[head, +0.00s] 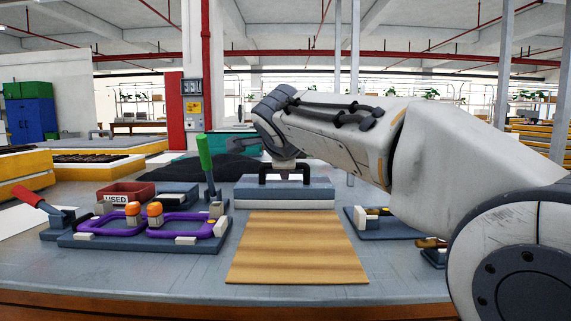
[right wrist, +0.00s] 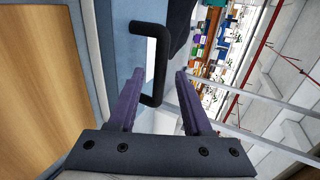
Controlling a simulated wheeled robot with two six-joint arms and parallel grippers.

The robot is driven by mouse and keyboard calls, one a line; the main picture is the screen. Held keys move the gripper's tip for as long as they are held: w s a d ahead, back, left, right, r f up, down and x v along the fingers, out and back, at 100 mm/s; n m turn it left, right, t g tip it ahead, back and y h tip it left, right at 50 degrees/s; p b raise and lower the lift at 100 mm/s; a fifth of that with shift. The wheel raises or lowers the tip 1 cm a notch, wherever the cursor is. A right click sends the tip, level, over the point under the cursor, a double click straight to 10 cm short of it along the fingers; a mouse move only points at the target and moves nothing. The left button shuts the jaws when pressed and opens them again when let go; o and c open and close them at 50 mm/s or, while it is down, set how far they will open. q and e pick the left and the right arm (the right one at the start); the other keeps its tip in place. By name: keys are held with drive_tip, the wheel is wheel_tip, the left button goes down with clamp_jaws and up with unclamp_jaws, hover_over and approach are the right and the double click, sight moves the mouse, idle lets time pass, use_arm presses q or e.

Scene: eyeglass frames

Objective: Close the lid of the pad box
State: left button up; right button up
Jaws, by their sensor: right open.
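The pad box (head: 284,203) stands at the middle of the table, with a white front and a blue-grey lid (head: 250,183) over it. The lid looks low and level, but I cannot tell whether it is fully shut. A black bar handle (head: 263,174) stands up from it. My right gripper (head: 286,163) is down at the handle, partly hidden behind its own wrist. In the right wrist view its two purple fingers (right wrist: 160,73) are apart, with the black handle (right wrist: 160,65) reaching between them. Contact is not clear. My left gripper is out of view.
A striped wooden board (head: 297,247) lies in front of the box. To the left is a fixture with purple eyeglass frames (head: 182,225), a green lever (head: 205,158) and a red bin (head: 126,191). A small fixture (head: 385,225) sits right, under my arm.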

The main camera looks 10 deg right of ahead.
drive_tip(key=p+v, duration=0.1)
drive_tip(key=v, duration=0.9)
drive_tip(key=shift+s+p, duration=0.2)
drive_tip(key=shift+p, duration=0.2)
drive_tip(key=shift+r, duration=0.25)
